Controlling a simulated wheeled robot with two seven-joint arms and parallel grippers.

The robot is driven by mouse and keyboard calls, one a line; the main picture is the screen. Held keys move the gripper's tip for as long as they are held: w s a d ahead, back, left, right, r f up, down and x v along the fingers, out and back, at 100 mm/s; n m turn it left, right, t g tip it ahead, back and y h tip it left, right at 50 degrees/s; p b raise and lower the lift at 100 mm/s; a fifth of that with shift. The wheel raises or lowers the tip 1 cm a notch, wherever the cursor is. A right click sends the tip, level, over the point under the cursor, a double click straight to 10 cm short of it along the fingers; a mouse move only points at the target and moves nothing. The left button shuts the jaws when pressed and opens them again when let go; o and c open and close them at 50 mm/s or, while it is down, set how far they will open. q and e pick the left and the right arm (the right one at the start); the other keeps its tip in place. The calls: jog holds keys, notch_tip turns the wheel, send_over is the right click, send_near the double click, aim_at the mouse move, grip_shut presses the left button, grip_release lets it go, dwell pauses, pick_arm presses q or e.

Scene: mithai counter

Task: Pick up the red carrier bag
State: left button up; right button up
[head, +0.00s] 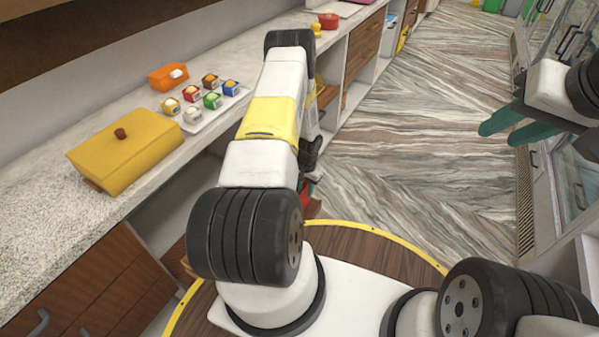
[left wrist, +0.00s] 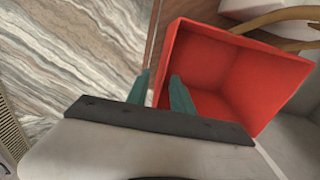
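The red carrier bag (left wrist: 225,75) fills the right half of the left wrist view, its open mouth facing the camera. In the head view only a small red patch of it (head: 305,191) shows beside my left arm, which hides the rest. My left gripper (left wrist: 160,74) is open at the bag's near-left rim. One teal finger is outside the wall and the other overlaps the bag's opening; I cannot tell whether either touches it. My right gripper (head: 498,136) is open and empty, over the floor at the right.
A tan curved handle (left wrist: 285,18) shows beside the bag. A counter (head: 60,215) runs along the left, with a yellow box (head: 125,150), an orange box (head: 168,76) and a tray (head: 215,113) of small sweets. The striped floor (head: 420,130) is clear; glass cabinets stand at the right.

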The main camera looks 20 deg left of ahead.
aim_at(305, 197)
pick_arm(q)
notch_tip(305, 197, down, 5)
jog(key=shift+a+r, duration=0.1)
jog(key=shift+r, duration=0.1)
grip_shut()
dwell(1.4)
